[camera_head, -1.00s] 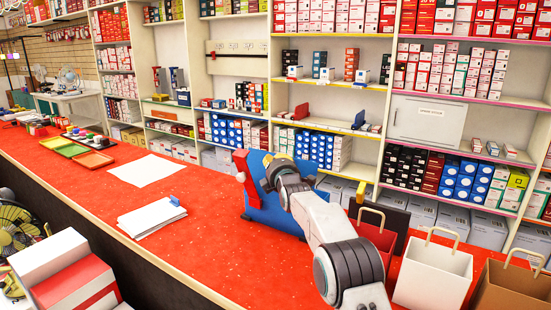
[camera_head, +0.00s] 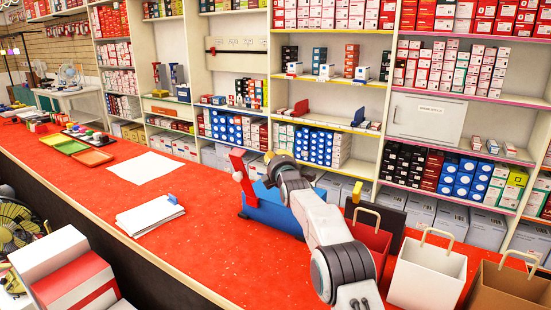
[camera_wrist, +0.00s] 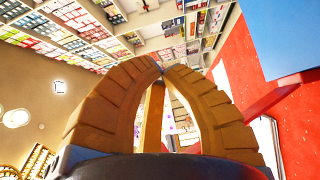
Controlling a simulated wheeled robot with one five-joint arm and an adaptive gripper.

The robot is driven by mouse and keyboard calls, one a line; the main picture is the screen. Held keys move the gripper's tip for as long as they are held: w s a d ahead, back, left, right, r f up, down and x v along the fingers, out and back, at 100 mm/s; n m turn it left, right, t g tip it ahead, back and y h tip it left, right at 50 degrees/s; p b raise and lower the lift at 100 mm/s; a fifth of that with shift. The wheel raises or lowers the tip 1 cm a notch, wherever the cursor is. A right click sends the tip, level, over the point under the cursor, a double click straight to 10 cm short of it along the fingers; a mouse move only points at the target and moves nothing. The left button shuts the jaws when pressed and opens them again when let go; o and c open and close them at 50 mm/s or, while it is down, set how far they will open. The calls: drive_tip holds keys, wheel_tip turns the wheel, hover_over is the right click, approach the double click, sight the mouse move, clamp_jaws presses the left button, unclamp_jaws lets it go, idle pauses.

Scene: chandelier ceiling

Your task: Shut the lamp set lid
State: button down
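The blue lamp set case (camera_head: 268,212) stands on the red counter in the head view, left of and partly behind my arm. Its blue outline is low, and my arm hides its right side, so I cannot tell whether the lid is fully shut. A red piece (camera_head: 242,166) stands tilted at its left end. My gripper (camera_head: 270,158) is above the case, near its upper edge. In the wrist view the brown fingers of my gripper (camera_wrist: 162,68) meet at the tips, with nothing seen between them. A flat blue panel (camera_wrist: 285,38) shows at the upper right there.
White paper (camera_head: 143,168) and a paper stack (camera_head: 150,216) lie left of the case. Coloured trays (camera_head: 72,147) sit farther left. Red (camera_head: 370,243), white (camera_head: 428,275) and brown (camera_head: 510,288) bags stand at the right. Stocked shelves line the back.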

drive_tip(key=s+d+r+m+g+h+p, duration=0.1)
drive_tip(key=s+d+m+g+p, duration=0.3)
drive_tip(key=s, duration=1.2)
drive_tip(key=s+d+r+m+g+h, duration=0.15)
drive_tip(key=s+d+m, duration=0.5)
drive_tip(key=s, duration=0.85)
drive_tip(key=s+d+f+m+g+p, duration=0.1)
drive_tip(key=s+f+m+g, duration=0.1)
drive_tip(key=s, duration=0.8)
drive_tip(key=s+d+f+m+g+p, duration=0.1)
drive_tip(key=s+d+f+m+g, duration=0.1)
drive_tip(key=s, duration=0.8)
drive_tip(key=s+d+f+m+g+p, duration=0.1)
drive_tip(key=s+f+m+g, duration=0.2)
drive_tip(key=s, duration=0.7)
drive_tip(key=shift+s+d+m+g+h+p, duration=0.4)
drive_tip(key=shift+m+g, duration=0.35)
drive_tip(key=shift+m, duration=0.5)
drive_tip(key=c, duration=2)
unclamp_jaws()
drive_tip(key=shift+w+a, duration=0.1)
drive_tip(key=shift+w, duration=0.1)
